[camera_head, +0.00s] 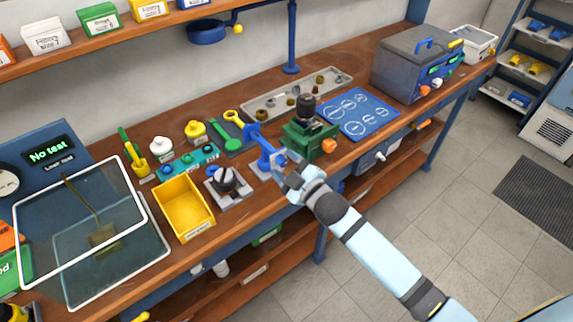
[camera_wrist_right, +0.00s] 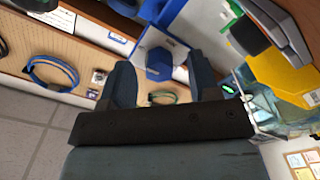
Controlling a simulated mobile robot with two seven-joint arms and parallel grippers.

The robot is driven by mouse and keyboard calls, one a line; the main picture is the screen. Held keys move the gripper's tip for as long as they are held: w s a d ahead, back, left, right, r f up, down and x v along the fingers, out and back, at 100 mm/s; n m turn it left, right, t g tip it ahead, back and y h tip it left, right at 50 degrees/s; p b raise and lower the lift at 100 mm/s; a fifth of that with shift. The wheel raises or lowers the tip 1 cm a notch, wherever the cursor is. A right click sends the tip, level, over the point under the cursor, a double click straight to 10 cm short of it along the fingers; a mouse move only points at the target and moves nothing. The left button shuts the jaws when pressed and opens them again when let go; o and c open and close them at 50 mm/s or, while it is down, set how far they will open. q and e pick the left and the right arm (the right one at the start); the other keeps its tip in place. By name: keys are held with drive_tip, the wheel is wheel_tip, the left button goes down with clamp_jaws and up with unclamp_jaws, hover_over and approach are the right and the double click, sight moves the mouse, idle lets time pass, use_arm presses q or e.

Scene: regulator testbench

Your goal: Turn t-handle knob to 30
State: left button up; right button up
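A dark knob (camera_head: 226,179) with a pale bar on top sits on a square grey plate at the bench's front edge, right of the yellow bin. It looks like the t-handle knob, but its scale is too small to read. My right gripper (camera_head: 284,176) is to the right of this knob, apart from it, at the bench's front edge near a blue upright fixture (camera_head: 264,150). In the wrist view the fingers of my right gripper (camera_wrist_right: 164,84) are spread, with nothing visibly held. A blue six-sided part (camera_wrist_right: 159,64) shows beyond them. My left gripper is not in view.
A yellow bin (camera_head: 184,208) stands left of the knob. A green vise (camera_head: 309,142) holds a dark regulator (camera_head: 305,108) to the right. A teal strip (camera_head: 188,161) and small bottles are behind. A clear-lidded box (camera_head: 95,235) stands far left.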

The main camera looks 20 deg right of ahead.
drive_tip(key=b+v, duration=0.1)
drive_tip(key=v, duration=1.3)
drive_tip(key=shift+w+r, duration=0.1)
drive_tip(key=s+a+f+m+g+h+p, duration=0.1)
drive_tip(key=s+f+m+g+h+p, duration=0.2)
drive_tip(key=s, duration=0.9)
wheel_tip(320, 180, down, 7)
drive_tip(key=m+g+p, duration=0.3)
drive_tip(key=m+p, duration=0.2)
drive_tip(key=m, duration=0.1)
drive_tip(key=shift+a+m, duration=0.3)
drive_tip(key=shift+m, duration=0.1)
